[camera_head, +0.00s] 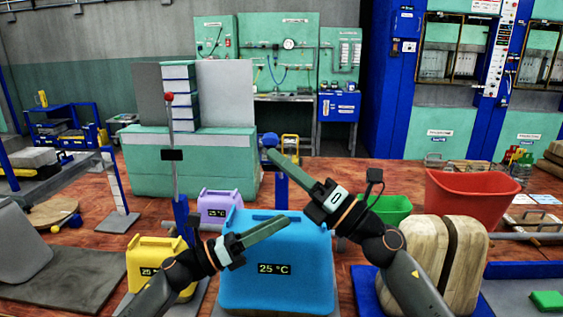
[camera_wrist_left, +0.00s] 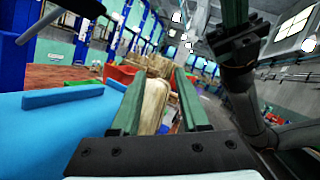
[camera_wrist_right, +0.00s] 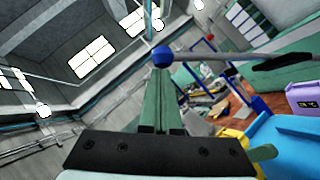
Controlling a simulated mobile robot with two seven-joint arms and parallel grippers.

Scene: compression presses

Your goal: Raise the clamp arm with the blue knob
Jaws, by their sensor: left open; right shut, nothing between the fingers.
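The blue knob (camera_head: 269,140) shows in the head view right at the tip of my right gripper (camera_head: 273,153). In the right wrist view the blue knob (camera_wrist_right: 162,56) sits just past the shut, empty fingertips (camera_wrist_right: 161,72); I cannot tell if they touch. From the knob a grey rod (camera_wrist_right: 215,55), the clamp arm, runs right to a black grip (camera_wrist_right: 283,62). In the head view my right gripper hides most of this rod, so its tilt is unclear. My left gripper (camera_head: 284,222) is empty, over the front of the blue container (camera_head: 300,240); the left wrist view shows its fingers (camera_wrist_left: 158,85) apart.
Another clamp arm with a red knob (camera_head: 168,97) stands upright at left. A yellow container (camera_head: 147,258) and a purple one (camera_head: 222,203) stand beside the blue container. A green bin (camera_head: 397,207), a red bin (camera_head: 470,192) and wooden blocks (camera_head: 466,255) are at right.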

